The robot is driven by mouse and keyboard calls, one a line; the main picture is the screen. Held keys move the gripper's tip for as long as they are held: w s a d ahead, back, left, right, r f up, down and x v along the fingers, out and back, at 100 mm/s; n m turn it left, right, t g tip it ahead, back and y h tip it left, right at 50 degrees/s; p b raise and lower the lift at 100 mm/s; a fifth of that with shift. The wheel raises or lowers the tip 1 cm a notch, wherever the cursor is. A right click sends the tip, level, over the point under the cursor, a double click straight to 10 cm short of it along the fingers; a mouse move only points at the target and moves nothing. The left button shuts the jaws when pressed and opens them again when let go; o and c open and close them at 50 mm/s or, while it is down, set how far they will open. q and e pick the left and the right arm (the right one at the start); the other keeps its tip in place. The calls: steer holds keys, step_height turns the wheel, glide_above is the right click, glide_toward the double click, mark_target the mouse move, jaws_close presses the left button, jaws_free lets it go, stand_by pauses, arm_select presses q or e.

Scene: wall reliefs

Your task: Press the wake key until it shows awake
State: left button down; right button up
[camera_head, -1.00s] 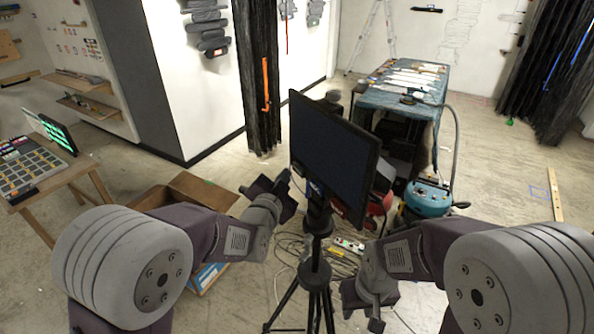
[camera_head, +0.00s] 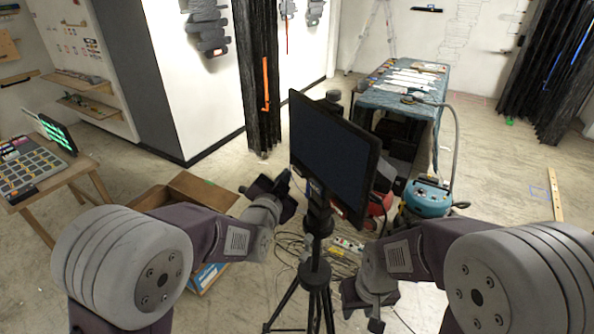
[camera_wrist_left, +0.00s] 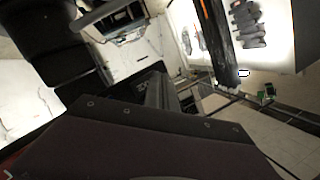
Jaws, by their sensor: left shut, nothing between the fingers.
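A monitor (camera_head: 333,150) with a dark, blank screen stands tilted on a black tripod (camera_head: 316,272) in front of me in the head view. I cannot make out a wake key or any awake sign on it. My left gripper (camera_head: 284,183) is shut and empty, close to the monitor's lower left edge; whether it touches cannot be told. In the left wrist view, my gripper's dark body fills the lower part. My right gripper (camera_head: 375,318) hangs low to the right of the tripod, pointing down; its fingers are too unclear to read.
A wooden table (camera_head: 62,178) at the left bears a keypad panel (camera_head: 30,170) and a small screen with green marks (camera_head: 57,134). An open cardboard box (camera_head: 170,195), cables (camera_head: 290,245) and a blue vacuum (camera_head: 428,198) lie around the tripod. A cluttered table (camera_head: 400,98) stands behind.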

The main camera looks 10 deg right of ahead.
arm_select(q)
steer(key=shift+d, duration=0.15)
steer(key=shift+w+d, duration=0.2)
steer(key=shift+d, duration=0.05)
steer(key=shift+w+d, duration=0.15)
steer(key=shift+d, duration=0.25)
stand_by(0.8)
stand_by(0.3)
steer(key=shift+s+a+b, duration=0.35)
steer(key=shift+a+b, duration=0.2)
steer(key=shift+a, duration=0.25)
